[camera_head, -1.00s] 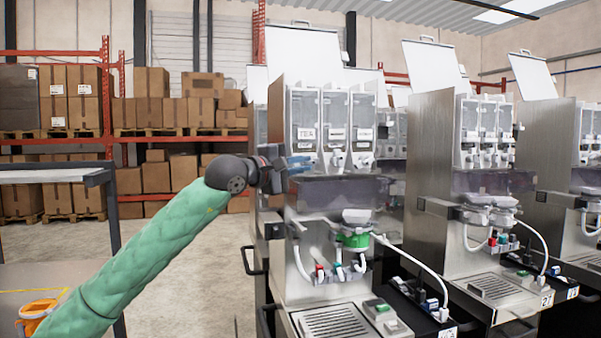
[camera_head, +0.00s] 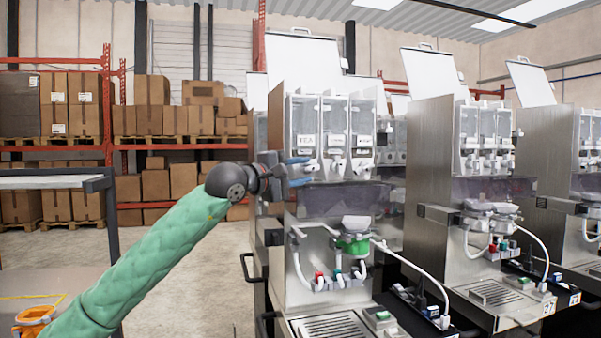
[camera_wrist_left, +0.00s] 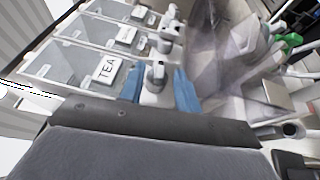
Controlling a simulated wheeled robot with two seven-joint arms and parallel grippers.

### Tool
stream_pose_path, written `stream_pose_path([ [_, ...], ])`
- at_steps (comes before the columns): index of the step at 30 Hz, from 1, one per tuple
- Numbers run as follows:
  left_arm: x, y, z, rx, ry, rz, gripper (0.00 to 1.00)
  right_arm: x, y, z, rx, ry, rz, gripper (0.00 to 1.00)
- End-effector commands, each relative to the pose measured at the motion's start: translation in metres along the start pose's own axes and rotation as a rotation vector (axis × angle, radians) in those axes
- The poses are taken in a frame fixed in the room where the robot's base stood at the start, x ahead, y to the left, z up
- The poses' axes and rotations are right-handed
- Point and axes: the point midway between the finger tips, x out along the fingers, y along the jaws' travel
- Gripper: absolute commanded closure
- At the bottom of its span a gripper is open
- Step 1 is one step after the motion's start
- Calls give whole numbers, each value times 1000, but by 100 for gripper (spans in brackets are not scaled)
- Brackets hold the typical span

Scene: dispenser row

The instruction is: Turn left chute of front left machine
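The front left machine (camera_head: 330,260) stands at the centre, with three clear canisters in a row at its top. The left canister (camera_head: 304,122) bears a label that reads TEA in the left wrist view. Its white chute (camera_wrist_left: 155,76) sits below that label. My left gripper (camera_head: 303,171) is in front of this chute. In the left wrist view its blue fingers (camera_wrist_left: 158,92) are spread, one on either side of the chute. Whether they touch it I cannot tell. My right gripper is not in view.
More dispenser machines (camera_head: 480,190) stand in a row to the right. A clear guard (camera_head: 345,198) lies just under the chutes. A grey table (camera_head: 60,180) is at the left, and shelves of boxes (camera_head: 190,120) stand behind.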

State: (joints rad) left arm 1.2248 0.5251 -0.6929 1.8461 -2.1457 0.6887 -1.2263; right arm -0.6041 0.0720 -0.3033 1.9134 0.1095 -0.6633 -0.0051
Motion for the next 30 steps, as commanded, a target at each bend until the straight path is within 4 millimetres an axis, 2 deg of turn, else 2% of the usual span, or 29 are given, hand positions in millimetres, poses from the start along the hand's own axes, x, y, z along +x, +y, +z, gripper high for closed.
stream_pose_path([
  [8, -8, -1, -1, 0, 1, 0, 67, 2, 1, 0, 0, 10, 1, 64],
  [11, -21, -2, -1, 1, 1, 0, 67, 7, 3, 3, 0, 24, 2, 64],
  [15, -44, -2, -1, 1, 1, 0, 67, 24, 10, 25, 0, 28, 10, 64],
  [21, -69, -2, -1, 0, 1, 0, 67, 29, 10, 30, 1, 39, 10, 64],
  [30, -78, 0, 0, 0, 0, 0, 67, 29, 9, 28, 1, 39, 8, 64],
])
